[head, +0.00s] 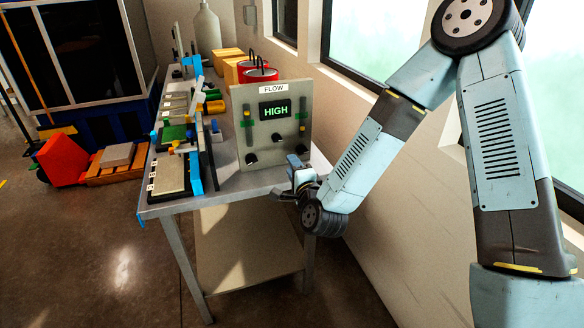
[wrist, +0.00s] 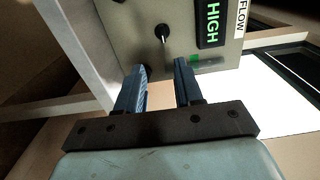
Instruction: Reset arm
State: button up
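My arm reaches down from the right in the head view. My gripper (head: 293,160) is at the lower right corner of the grey flow panel (head: 262,112), close to its front. The panel's display (head: 275,109) reads HIGH in green under a FLOW label. In the wrist view my gripper (wrist: 161,72) is open, its two blue fingers apart with nothing between them. A dark knob (wrist: 162,31) on the panel lies just beyond the gap between the fingertips. I cannot tell whether a finger touches the panel.
The panel stands on a metal table (head: 225,190). Small trays, clips and coloured parts line its left side. Red (head: 260,75) and yellow containers and a large pale bottle (head: 207,28) stand behind. The wall and window (head: 375,40) are close on the right. Open floor lies left.

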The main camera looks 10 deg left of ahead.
jog(key=d+r+n+g+h, duration=0.3)
jog(key=d+r+n, duration=0.25)
jog(key=d, duration=0.45)
jog(key=d+r+n+g+h, duration=0.25)
jog(key=d+r+n, duration=0.35)
jog(key=d, duration=0.4)
jog(key=s+d+r+g+h, duration=0.2)
jog(key=s+d+r, duration=0.3)
jog(key=s+d, duration=0.4)
jog(key=s+d+r+g+h, duration=0.1)
jog(key=s+d+r+g, duration=0.1)
jog(key=s+d+r, duration=0.3)
jog(key=s+d, duration=0.4)
jog(key=s, duration=0.5)
jog(key=shift+s+d+r+h, duration=0.2)
jog(key=shift+d+h, duration=0.05)
jog(key=shift+h, duration=0.1)
jog(key=shift+a+n, duration=0.1)
jog(key=shift+n, duration=0.15)
